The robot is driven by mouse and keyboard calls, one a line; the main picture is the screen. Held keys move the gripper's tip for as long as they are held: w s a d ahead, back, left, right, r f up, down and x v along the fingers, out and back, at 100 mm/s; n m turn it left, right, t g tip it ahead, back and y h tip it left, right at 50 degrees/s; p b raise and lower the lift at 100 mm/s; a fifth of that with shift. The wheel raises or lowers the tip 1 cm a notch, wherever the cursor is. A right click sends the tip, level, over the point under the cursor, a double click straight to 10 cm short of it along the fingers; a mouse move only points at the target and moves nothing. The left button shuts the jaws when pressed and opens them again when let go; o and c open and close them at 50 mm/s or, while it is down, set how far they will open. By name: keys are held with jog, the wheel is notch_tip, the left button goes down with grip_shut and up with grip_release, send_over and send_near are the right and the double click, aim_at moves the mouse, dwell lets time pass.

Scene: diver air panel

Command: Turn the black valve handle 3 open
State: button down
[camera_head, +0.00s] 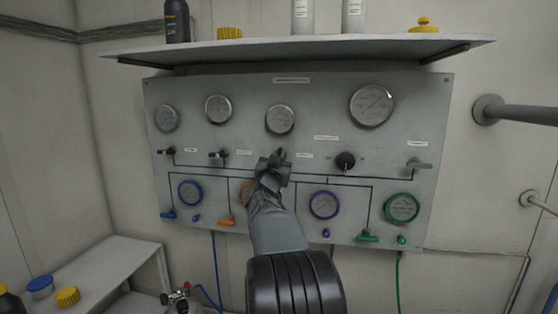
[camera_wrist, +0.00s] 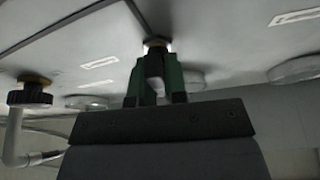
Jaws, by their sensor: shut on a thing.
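My gripper (camera_head: 279,157) is at the panel, below the third upper gauge, at the third place in the row of valves. The valve, black valve handle 3 (camera_wrist: 157,44), shows only as a small dark piece with a brownish base between and beyond the fingertips. The fingers hide most of it, so its angle cannot be told. In the head view my gripper covers it.
The grey panel (camera_head: 300,93) carries several gauges, including one right above my gripper (camera_head: 280,119). Coloured small valves line the bottom. A shelf (camera_head: 300,50) with bottles overhangs the panel.

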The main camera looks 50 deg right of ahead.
jog(key=c, duration=1.1)
grip_release()
jog(key=shift+c, duration=0.2)
jog(key=shift+a, duration=0.1)
jog(key=b+v, duration=0.4)
jog(key=v, duration=0.9)
jog(key=shift+s+a+f, duration=0.15)
jog(key=shift+a+f, duration=0.05)
jog(key=shift+a, duration=0.05)
